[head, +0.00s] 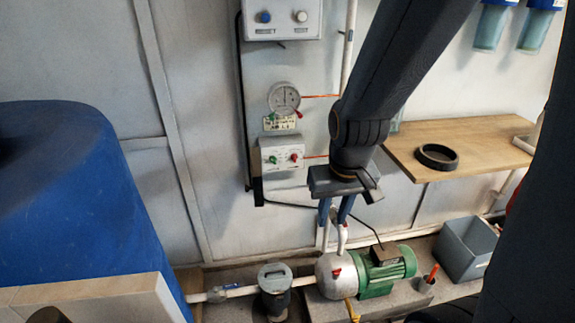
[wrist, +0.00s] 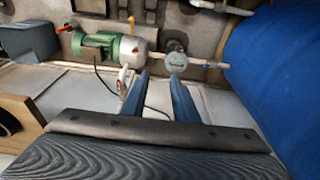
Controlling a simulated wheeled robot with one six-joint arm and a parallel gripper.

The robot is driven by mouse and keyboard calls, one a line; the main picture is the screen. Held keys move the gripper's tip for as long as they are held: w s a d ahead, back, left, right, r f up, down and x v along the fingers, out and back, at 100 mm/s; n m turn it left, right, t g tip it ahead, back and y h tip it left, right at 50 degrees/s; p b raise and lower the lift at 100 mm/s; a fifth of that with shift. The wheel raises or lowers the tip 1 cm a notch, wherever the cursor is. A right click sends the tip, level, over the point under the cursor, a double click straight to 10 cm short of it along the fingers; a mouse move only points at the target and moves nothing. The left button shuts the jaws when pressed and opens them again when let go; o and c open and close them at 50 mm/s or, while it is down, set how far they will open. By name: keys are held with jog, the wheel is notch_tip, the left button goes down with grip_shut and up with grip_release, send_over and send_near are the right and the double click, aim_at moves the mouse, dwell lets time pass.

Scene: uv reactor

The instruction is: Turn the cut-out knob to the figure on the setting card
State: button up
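A white box (head: 283,154) on the wall panel carries a green knob (head: 272,159) and a red knob (head: 294,157). Their labels are too small to read, so I cannot tell which is the cut-out knob. A round gauge (head: 284,97) is above the box. A small pale card (head: 280,123) with unreadable writing is between them. My gripper (head: 333,218) points down, right of and below the box, apart from it. Its blue fingers stand apart with nothing between them, as the wrist view also shows (wrist: 158,82). The box is not in the wrist view.
A green pump (head: 387,264) is below my gripper, beside a grey-lidded canister (head: 274,278). A blue tank (head: 75,200) fills the left. A wooden shelf (head: 478,160) with a black ring (head: 437,156) is at right. A control box (head: 282,19) is above the gauge.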

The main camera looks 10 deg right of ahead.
jog(key=w+f+t+b, duration=0.3)
jog(key=w+f+b, duration=0.1)
jog(key=w, duration=0.4)
jog(key=w+f+t+b, duration=0.3)
jog(key=w+f, duration=0.2)
jog(key=w, duration=0.3)
jog(key=t+b, duration=1)
jog(key=b, duration=0.2)
send_near(295, 159)
jog(key=w, duration=0.8)
jog(key=shift+r, duration=0.15)
jog(key=shift+s, duration=0.1)
jog(key=shift+c, duration=0.3)
grip_shut()
